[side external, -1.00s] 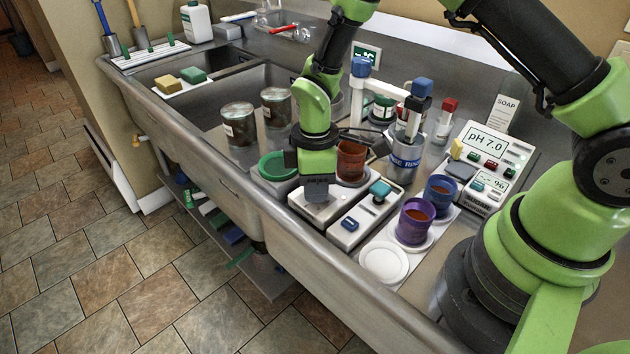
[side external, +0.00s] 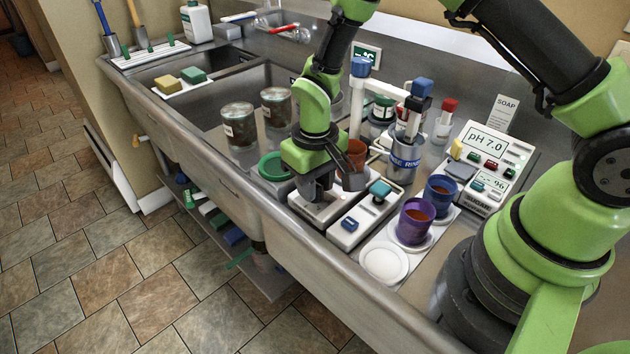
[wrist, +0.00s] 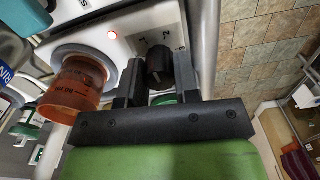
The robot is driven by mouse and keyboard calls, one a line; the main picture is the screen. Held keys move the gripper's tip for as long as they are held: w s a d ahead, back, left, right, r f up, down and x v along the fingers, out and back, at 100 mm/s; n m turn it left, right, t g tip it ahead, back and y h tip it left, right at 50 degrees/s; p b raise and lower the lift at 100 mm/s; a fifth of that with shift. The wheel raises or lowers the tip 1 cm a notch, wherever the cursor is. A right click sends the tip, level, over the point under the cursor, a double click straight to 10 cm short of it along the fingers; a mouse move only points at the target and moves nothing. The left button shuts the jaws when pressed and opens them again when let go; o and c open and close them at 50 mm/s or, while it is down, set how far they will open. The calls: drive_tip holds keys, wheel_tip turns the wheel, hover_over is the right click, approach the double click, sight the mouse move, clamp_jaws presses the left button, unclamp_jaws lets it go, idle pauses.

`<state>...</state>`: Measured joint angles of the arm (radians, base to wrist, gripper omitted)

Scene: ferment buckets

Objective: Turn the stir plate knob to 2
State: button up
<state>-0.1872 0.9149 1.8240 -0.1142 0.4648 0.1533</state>
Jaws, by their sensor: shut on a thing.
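The stir plate (side external: 328,219) is a white box on the sink's front ledge. In the wrist view its white top (wrist: 105,20) carries a lit red light and small dial marks around a dark knob (wrist: 160,65). My gripper (wrist: 158,78) has one finger on each side of the knob and is shut on it. In the side view my gripper (side external: 320,193) points down at the stir plate's front end and hides the knob. I cannot read clearly which mark the knob points to.
An orange beaker (wrist: 75,88) stands close beside my gripper on the round plate. A second white device (side external: 362,217) with blue and teal buttons is to the right. Purple (side external: 415,222) and blue (side external: 440,195) cups stand beyond it. Open floor lies beyond the ledge.

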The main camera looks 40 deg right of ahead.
drive_tip(key=m, duration=0.6)
drive_tip(key=shift+m, duration=0.3)
idle(0.4)
drive_tip(key=o, duration=0.9)
wheel_tip(320, 180, up, 9)
drive_tip(key=shift+f, duration=0.15)
drive_tip(key=shift+r, duration=0.65)
